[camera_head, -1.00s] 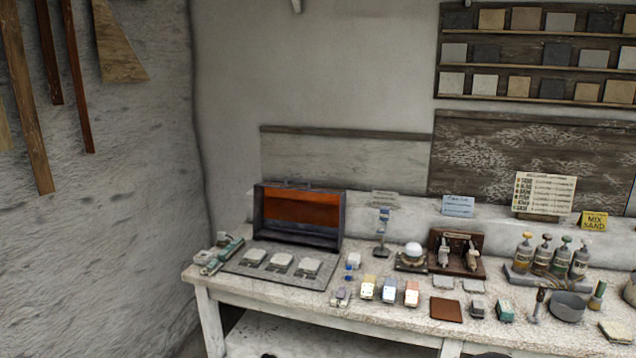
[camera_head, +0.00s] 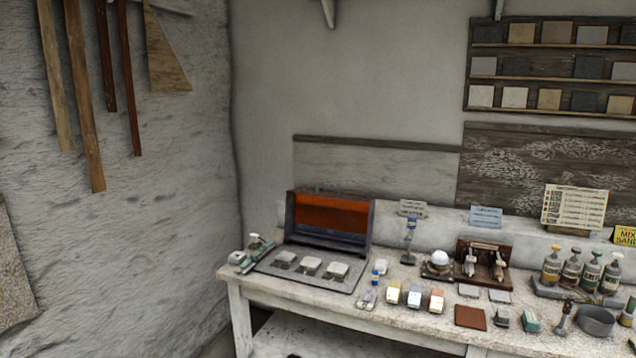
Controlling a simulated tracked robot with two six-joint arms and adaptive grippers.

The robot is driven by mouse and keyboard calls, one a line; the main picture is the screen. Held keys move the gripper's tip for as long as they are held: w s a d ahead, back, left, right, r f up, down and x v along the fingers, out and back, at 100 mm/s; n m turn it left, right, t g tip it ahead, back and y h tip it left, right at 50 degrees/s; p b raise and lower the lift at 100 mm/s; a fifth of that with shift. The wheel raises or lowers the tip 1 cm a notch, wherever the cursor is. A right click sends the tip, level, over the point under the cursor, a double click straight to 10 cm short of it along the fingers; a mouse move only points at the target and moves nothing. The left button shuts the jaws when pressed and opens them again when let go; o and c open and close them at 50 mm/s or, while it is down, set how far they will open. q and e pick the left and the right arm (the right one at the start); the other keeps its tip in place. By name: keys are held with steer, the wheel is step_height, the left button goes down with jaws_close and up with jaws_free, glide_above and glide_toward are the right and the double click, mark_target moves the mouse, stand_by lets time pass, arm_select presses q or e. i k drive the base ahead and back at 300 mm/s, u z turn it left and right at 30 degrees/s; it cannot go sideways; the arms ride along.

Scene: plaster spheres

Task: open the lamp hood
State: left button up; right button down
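The lamp hood (camera_head: 330,216) is a dark box-like cover with an orange-red inner panel. It stands tilted up at the back of a grey base plate (camera_head: 262,267) on the left part of the workbench. Three pale blocks sit in a row on the plate, the middle one (camera_head: 310,266) among them. The hood's front faces the camera, and the blocks lie uncovered before it. Neither of my grippers shows in the head view.
The white workbench (camera_head: 400,325) also holds several small coloured blocks (camera_head: 414,297), a white sphere on a stand (camera_head: 439,258), a brown square (camera_head: 470,317), bottles (camera_head: 571,270) and a grey bowl (camera_head: 597,320). A green tool (camera_head: 256,254) lies left of the plate.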

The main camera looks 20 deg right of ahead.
mark_target(351, 216)
steer(key=u, duration=0.2)
steer(key=i, duration=1.4)
steer(key=z, duration=0.4)
